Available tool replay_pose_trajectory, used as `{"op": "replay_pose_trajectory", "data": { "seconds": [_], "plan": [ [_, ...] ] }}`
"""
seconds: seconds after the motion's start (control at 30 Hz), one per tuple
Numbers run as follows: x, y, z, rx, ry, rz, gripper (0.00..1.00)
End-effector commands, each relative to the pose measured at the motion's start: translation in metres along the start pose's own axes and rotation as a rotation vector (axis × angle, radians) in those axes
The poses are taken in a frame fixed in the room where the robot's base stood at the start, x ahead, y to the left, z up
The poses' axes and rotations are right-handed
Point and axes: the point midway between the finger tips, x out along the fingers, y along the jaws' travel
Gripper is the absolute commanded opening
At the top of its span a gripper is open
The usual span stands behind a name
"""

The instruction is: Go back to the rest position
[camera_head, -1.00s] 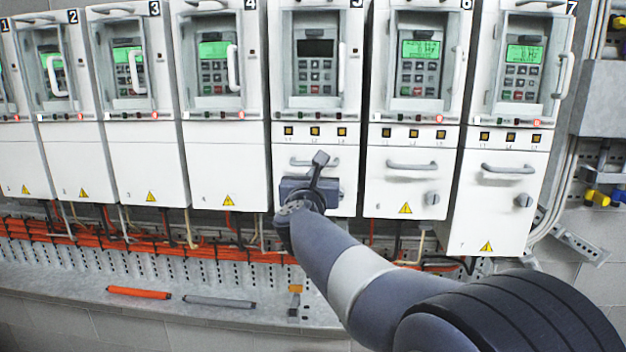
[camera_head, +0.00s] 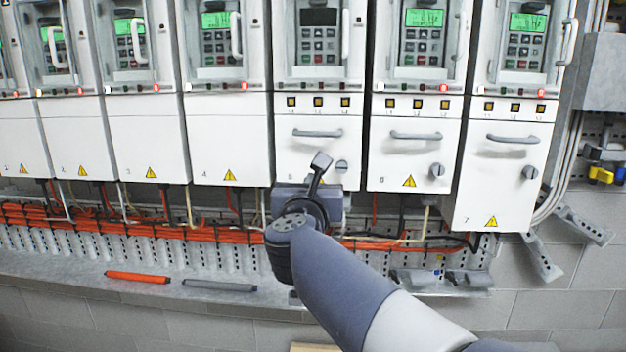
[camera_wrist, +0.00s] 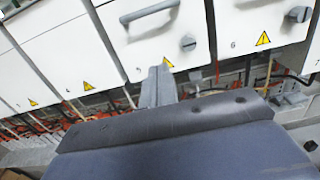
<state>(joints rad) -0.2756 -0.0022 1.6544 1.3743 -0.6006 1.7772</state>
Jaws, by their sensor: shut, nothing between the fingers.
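My gripper (camera_head: 320,163) is in front of the lower edge of the white drive cabinet numbered 5 (camera_head: 300,160), at the middle of the head view. Its fingers are together with nothing between them. In the wrist view the closed fingers (camera_wrist: 158,85) point toward the bottom of cabinet 5, under its grey handle (camera_wrist: 150,12). I cannot tell the exact gap to the cabinet, but the gripper holds neither handle nor knob. My arm reaches in from the lower right of the head view.
White cabinets stand in a row along the wall. Cabinet 5's display (camera_head: 318,17) is dark; several others glow green. Orange cables (camera_head: 120,222) run below. An orange rod (camera_head: 137,277) and a grey rod (camera_head: 219,285) lie on the grey ledge (camera_head: 60,270).

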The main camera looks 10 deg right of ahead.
Motion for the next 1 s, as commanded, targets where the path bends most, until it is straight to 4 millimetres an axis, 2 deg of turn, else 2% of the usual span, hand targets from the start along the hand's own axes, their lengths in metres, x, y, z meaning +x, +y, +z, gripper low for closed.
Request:
{"op": "replay_pose_trajectory", "data": {
  "seconds": [0.37, 0.53, 0.67, 1.0],
  "plan": [
    [-0.004, 0.0, 0.0, 0.0, 0.0, 0.0, 0.0],
    [0.002, 0.0, 0.0, -0.001, 0.001, -0.001, 0.0],
    [0.017, 0.0, 0.001, -0.001, 0.002, -0.002, 0.0],
    [0.074, 0.0, 0.002, -0.001, 0.002, -0.002, 0.0]
  ]
}}
